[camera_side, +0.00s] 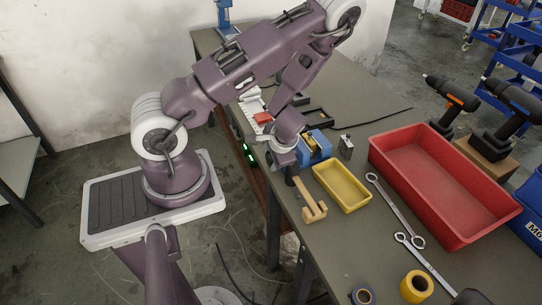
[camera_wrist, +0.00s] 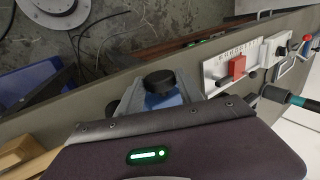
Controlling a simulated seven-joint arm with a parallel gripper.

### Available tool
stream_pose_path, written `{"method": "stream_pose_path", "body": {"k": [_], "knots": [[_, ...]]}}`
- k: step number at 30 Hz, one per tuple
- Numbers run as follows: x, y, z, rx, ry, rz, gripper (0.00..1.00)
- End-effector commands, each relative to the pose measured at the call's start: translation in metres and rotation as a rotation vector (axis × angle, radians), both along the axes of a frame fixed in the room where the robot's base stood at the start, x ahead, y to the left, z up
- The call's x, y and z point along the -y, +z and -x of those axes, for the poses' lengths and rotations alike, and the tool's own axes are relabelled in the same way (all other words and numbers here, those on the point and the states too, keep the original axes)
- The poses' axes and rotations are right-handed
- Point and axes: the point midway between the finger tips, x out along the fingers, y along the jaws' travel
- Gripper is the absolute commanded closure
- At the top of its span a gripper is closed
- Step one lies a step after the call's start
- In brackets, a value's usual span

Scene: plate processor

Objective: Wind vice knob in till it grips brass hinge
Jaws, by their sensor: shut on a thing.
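The blue vice (camera_side: 316,150) stands near the table's left edge, behind the yellow tray, partly hidden by my gripper (camera_side: 284,160). In the wrist view, the vice's round black knob (camera_wrist: 159,80) sits between two grey finger shapes, with blue vice body (camera_wrist: 162,100) visible just below it. My gripper is shut on the knob, though the fingertip contact is mostly hidden by the purple hand.
A yellow tray (camera_side: 341,187), a tan wooden piece (camera_side: 313,211) and a small metal block (camera_side: 345,146) lie close to the vice. A large red tray (camera_side: 440,190), spanners (camera_side: 397,211) and tape rolls (camera_side: 415,287) lie to the right. A red-topped device (camera_side: 264,118) stands behind.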

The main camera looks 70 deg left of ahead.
Motion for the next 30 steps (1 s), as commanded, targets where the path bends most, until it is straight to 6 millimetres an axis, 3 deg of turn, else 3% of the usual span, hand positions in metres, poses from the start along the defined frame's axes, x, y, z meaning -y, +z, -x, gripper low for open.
{"method": "stream_pose_path", "body": {"k": [12, 30], "knots": [[0.0032, -0.0025, 0.0000, 0.001, 0.001, -0.246, 0.97], [0.0037, -0.0036, 0.0008, -0.001, 0.006, -0.308, 0.97]]}}
